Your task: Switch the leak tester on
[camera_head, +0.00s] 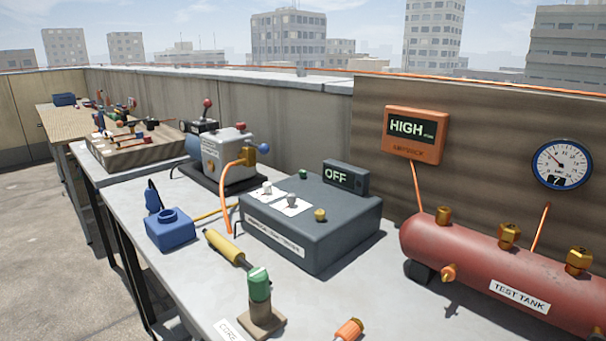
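A dark grey box (322,243), which looks like the leak tester, sits on the bench in the middle of the picture. The small display (346,178) on its back edge reads OFF. On its top are two white plates with small switches, a left switch (267,188) and a right switch (292,200). A green button or lamp (303,174) is behind them and a brass fitting (320,214) is to their right. The label on its front is too small to read surely. My gripper is not in view.
A red test tank (470,262) with brass fittings stands at right. An orange HIGH display (414,134) and a round gauge (562,164) are on the panel behind. A blue block (170,232), a yellow-handled tool (226,246) and a green-topped stand (260,302) are in front.

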